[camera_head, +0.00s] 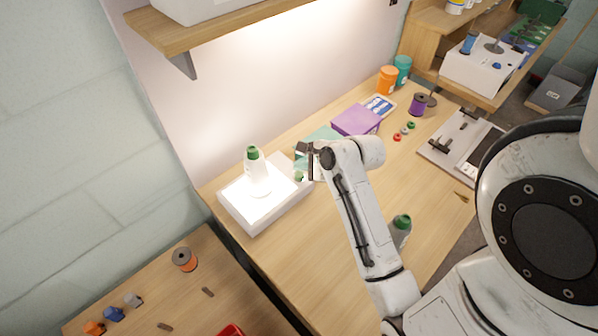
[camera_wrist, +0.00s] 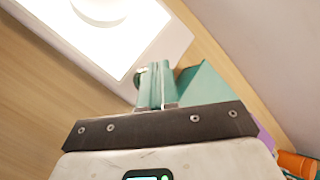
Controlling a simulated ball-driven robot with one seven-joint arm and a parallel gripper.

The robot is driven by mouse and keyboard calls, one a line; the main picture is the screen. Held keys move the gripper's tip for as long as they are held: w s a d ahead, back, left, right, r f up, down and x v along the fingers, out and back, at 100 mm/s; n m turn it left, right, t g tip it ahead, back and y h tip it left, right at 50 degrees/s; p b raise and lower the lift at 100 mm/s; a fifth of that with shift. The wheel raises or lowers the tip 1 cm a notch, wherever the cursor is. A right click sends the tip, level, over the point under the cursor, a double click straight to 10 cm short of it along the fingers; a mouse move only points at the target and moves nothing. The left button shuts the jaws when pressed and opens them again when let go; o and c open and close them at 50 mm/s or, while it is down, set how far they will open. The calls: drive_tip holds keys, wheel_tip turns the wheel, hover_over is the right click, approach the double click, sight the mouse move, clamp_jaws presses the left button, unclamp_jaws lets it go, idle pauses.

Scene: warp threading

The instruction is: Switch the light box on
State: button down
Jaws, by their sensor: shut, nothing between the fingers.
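The light box (camera_head: 240,208) is a white slab on the wooden table, left of my gripper in the head view. Its top glows bright white. A white bottle with a green cap (camera_head: 256,170) stands upright on it. In the wrist view the glowing light box (camera_wrist: 110,45) fills the upper left, with a round white base on it. My gripper (camera_head: 306,165) is at the right edge of the light box, beside a small green round part (camera_head: 298,176). My gripper's fingers (camera_wrist: 156,80) are shut and empty, close to the box's edge. Whether they touch it I cannot tell.
A teal box (camera_head: 318,135) and a purple box (camera_head: 356,120) lie behind my gripper. A second bottle (camera_head: 401,228) stands right of my arm. A wooden shelf (camera_head: 215,32) overhangs the back. The table's front middle is clear.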

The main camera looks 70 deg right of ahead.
sight(302, 176)
drive_tip(key=shift+r+p, duration=2.2)
drive_tip(key=shift+p, duration=0.4)
drive_tip(key=shift+r, duration=0.7)
